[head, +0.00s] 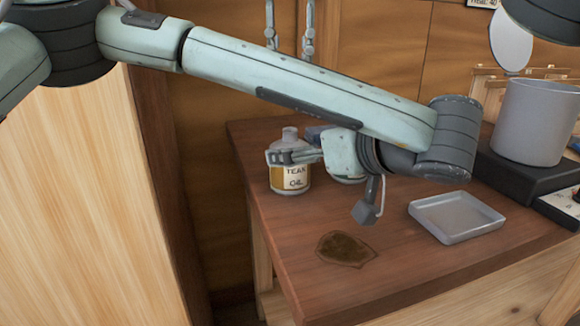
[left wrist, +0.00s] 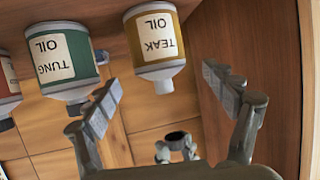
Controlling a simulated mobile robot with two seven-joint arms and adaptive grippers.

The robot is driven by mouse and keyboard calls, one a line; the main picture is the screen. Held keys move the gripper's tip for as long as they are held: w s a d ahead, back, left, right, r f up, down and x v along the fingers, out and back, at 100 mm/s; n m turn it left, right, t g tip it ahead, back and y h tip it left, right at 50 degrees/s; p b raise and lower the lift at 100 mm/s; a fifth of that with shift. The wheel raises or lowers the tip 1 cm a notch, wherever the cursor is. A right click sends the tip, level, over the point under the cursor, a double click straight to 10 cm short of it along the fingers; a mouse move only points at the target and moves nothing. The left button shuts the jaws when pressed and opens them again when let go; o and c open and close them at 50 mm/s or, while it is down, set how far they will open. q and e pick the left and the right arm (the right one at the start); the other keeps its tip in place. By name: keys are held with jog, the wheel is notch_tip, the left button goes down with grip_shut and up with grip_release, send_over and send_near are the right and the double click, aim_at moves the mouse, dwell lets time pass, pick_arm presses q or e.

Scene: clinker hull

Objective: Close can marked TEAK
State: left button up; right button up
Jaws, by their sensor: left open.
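In the left wrist view, which is upside down, the TEAK can (left wrist: 155,45) shows a pale bare neck. My left gripper (left wrist: 163,85) is open, its fingers either side of that neck and apart from it. In the head view the left gripper (head: 290,157) overlaps the can's upper part. Two pale fingers, seemingly my right gripper (head: 289,50), hang above the can. In the left wrist view a dark round thing (left wrist: 177,138) shows between similar parts; whether it is held is unclear.
A green TUNG OIL can (left wrist: 62,60) and a red can (left wrist: 5,90), both with dark caps, stand beside the TEAK can.

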pick_arm(q)
jog(key=shift+x, duration=2.5)
jog(key=shift+c, duration=0.5)
jog(key=c, duration=1.7)
pick_arm(e)
send_over(290, 128)
jog(key=shift+s+f, duration=0.1)
jog(key=shift+f, duration=2.35)
